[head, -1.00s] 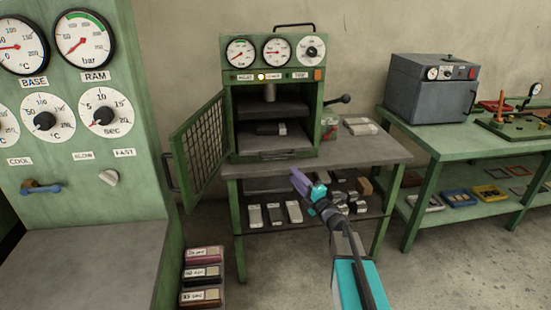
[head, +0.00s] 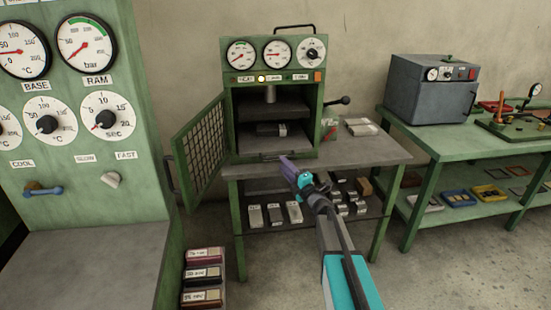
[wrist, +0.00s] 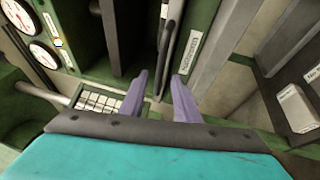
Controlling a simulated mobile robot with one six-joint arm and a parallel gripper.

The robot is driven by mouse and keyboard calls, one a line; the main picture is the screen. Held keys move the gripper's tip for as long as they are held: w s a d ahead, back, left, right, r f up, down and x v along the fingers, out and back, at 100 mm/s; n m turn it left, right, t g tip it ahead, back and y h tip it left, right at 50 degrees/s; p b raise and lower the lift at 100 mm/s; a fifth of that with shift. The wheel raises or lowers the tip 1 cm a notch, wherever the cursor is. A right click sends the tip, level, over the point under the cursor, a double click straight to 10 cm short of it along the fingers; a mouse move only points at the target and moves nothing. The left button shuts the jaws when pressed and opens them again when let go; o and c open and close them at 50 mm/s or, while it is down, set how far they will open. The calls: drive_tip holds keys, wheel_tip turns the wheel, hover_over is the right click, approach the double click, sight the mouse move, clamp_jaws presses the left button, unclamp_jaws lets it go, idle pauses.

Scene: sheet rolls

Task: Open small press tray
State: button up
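The small green press (head: 275,52) stands on a bench with its mesh door (head: 200,145) swung open to the left. Low in its opening is the tray (head: 248,143), with a dark handle bar (head: 272,155) at the front edge. A dark block with a light end (head: 270,129) sits inside. My gripper (head: 285,160) is at the press front, close to the handle bar. In the wrist view my gripper (wrist: 160,76) has its two purple fingers apart with nothing held. A dark bar (wrist: 168,45), which looks like the handle, lies just beyond the fingertips; contact is not clear.
A lower shelf holds several metal blocks. The large press panel (head: 85,140) stands close on the left. A grey oven (head: 432,88) is on the right bench.

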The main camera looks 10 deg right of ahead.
sight(277, 158)
drive_tip(key=shift+p+x, duration=0.45)
drive_tip(key=shift+x, duration=2.5)
